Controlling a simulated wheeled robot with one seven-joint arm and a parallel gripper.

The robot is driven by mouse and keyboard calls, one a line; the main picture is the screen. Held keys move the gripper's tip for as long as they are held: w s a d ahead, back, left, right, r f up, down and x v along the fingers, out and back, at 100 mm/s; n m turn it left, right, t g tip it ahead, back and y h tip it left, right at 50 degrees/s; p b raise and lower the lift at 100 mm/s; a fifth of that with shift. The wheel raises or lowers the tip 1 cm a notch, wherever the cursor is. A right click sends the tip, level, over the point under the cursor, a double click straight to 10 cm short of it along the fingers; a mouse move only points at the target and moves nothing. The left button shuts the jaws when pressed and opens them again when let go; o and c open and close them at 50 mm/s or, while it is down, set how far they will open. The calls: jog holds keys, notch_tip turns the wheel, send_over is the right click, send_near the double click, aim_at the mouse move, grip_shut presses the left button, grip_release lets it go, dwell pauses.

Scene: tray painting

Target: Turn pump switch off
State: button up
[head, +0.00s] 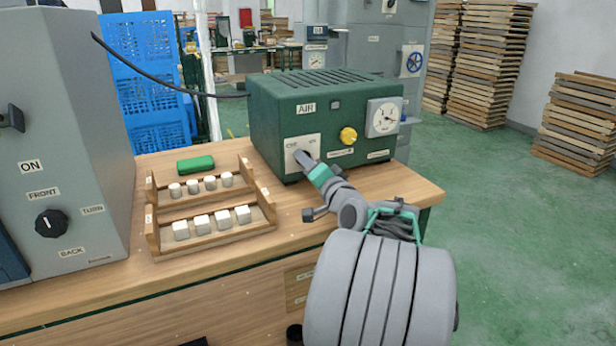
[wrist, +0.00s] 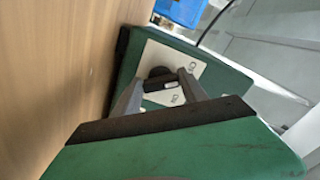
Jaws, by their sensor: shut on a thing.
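The pump is a green box (head: 325,112) labelled AIR on the wooden table, with a yellow knob (head: 348,135) and a round gauge (head: 383,117) on its front. Its switch plate (head: 302,150) is pale, at the lower left of the front. Which way the switch points is hard to tell.
A wooden rack (head: 213,236) with white cylinders and cubes stands left of the pump, with a green block (head: 196,164) behind it. A grey cabinet (head: 60,150) with a black knob (head: 50,223) stands at the far left. Open floor lies to the right.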

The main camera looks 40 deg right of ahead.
jog(key=shift+f+n+b, duration=0.15)
jog(key=shift+n+b, duration=0.8)
jog(key=shift+n, duration=0.05)
jog(key=o, duration=1.4)
jog(key=shift+c, duration=0.2)
jog(key=p+v, duration=0.1)
jog(key=v, duration=0.6)
jog(key=shift+s, duration=0.35)
jog(key=shift+a, duration=0.15)
